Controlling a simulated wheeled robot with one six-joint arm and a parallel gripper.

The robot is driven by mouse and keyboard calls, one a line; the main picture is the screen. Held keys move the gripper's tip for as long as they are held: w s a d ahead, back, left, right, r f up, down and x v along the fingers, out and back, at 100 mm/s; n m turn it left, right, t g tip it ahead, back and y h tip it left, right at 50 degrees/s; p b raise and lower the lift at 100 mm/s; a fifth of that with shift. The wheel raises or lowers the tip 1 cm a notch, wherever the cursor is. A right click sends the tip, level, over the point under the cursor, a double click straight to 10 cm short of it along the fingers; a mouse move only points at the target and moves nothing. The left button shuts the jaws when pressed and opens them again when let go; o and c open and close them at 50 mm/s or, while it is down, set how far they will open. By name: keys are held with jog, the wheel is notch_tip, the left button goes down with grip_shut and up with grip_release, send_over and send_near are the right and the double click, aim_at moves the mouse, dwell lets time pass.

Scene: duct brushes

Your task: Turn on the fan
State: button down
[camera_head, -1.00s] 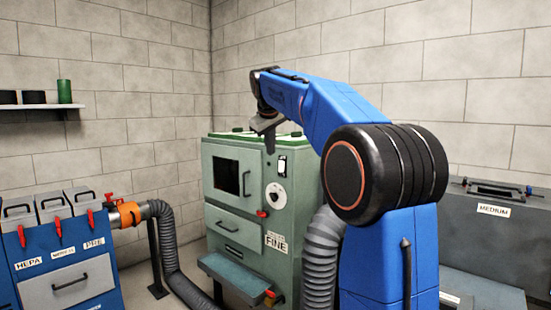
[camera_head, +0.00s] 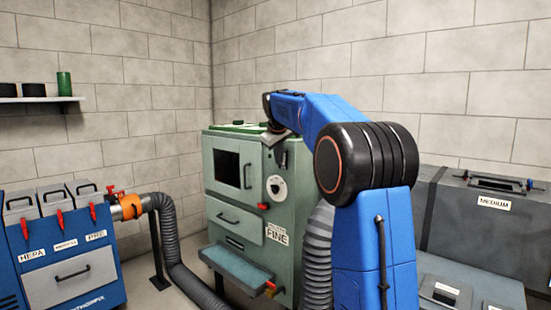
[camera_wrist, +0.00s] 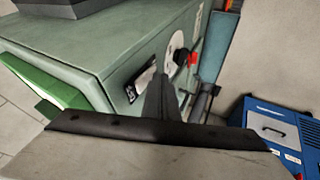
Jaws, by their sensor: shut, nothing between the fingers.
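The green cabinet labelled FINE (camera_head: 220,190) stands in the middle of the head view. Its front has a door with a dark window, a white dial (camera_head: 275,188) and a red handle (camera_head: 263,206). My gripper (camera_head: 283,160) is at the upper right of that front, over the spot of the small switch plate, which it hides there. In the wrist view the switch plate (camera_wrist: 140,80) shows beside the shut dark fingers (camera_wrist: 160,97), with the dial (camera_wrist: 175,48) beyond. I cannot tell whether the fingertips touch the switch. No part is labelled as a fan.
A blue filter unit (camera_head: 35,265) with red clamps stands left, joined by a grey hose (camera_head: 170,245). A grey MEDIUM cabinet (camera_head: 470,235) stands right. A shelf (camera_head: 35,99) hangs on the left wall.

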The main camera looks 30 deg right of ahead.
jog(key=shift+d, duration=0.1)
jog(key=shift+d+f, duration=0.15)
jog(key=shift+d, duration=0.05)
jog(key=shift+w+r, duration=0.1)
jog(key=shift+r, duration=0.1)
dwell(0.3)
jog(key=shift+r, duration=0.7)
jog(key=shift+a, duration=0.1)
